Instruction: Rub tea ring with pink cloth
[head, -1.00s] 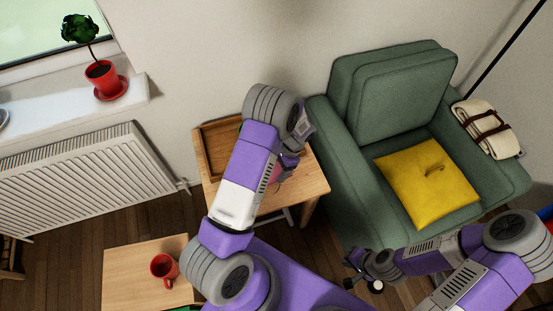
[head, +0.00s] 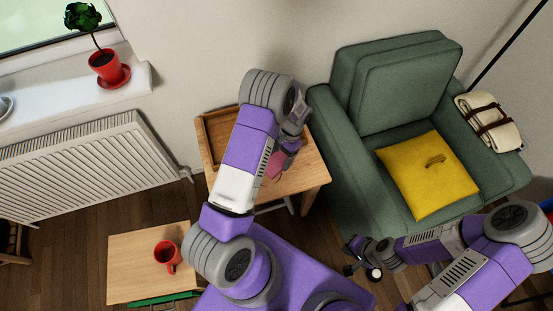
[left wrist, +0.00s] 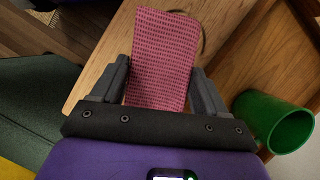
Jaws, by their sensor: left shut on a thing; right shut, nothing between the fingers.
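The pink cloth (left wrist: 163,55) is between the fingers of my left gripper (left wrist: 160,84), which is shut on it. The cloth also shows in the head view (head: 277,164), at the small wooden table (head: 305,177); I cannot tell whether it touches the top. In the left wrist view, part of a thin dark curved mark, seemingly the tea ring (left wrist: 203,42), shows on the wood just right of the cloth; the rest is hidden. My right gripper (head: 360,258) is shut and empty, low in front of the green armchair.
A wooden tray (head: 203,140) lies on the table's left side. A green cup (left wrist: 275,120) shows at right in the left wrist view. The green armchair (head: 345,190) with a yellow cushion (head: 428,175) stands close right. A red mug (head: 167,254) is on a lower table (head: 130,265).

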